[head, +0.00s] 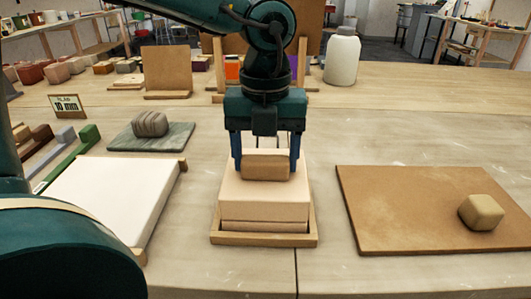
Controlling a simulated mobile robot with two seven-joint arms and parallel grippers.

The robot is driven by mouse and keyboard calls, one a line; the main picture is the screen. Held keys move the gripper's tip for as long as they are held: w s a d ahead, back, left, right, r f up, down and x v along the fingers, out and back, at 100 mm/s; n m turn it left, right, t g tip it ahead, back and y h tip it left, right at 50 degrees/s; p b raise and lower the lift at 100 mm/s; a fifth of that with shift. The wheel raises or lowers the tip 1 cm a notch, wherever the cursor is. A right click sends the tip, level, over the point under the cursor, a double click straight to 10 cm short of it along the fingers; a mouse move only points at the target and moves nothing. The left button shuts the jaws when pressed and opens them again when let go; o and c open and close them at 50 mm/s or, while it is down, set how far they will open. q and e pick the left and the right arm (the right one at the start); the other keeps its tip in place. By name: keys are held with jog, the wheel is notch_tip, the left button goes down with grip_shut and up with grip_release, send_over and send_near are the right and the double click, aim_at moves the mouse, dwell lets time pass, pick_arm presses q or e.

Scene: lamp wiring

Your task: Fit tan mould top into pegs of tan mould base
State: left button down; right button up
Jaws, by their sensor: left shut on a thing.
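My left gripper (265,166) points down at the centre of the table, its blue fingers shut on the sides of a tan block-shaped grip (265,169). Directly under the grip is the pale tan mould top (264,195), a thick, roughly level block. The tan mould base (264,227) shows as a narrow band below it, inside a wooden tray (264,240). A thin dark line separates top and base. The pegs are hidden, so I cannot tell whether the top is seated on them. My right gripper is not in view.
A white slab (110,195) lies to the left. A brown board (400,220) with a clay lump (481,211) lies to the right. A grey slab (150,137) holds a striped lump (151,123). A white jar (342,57) stands behind. Bare table lies between tray and board.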

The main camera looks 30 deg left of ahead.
pick_arm(q)
jog(key=shift+f, duration=0.1)
jog(key=shift+c, duration=0.8)
grip_release()
jog(key=shift+f, duration=0.1)
notch_tip(320, 180, up, 13)
jog(key=p, duration=0.1)
jog(key=shift+r+p, duration=0.2)
jog(key=shift+p, duration=0.15)
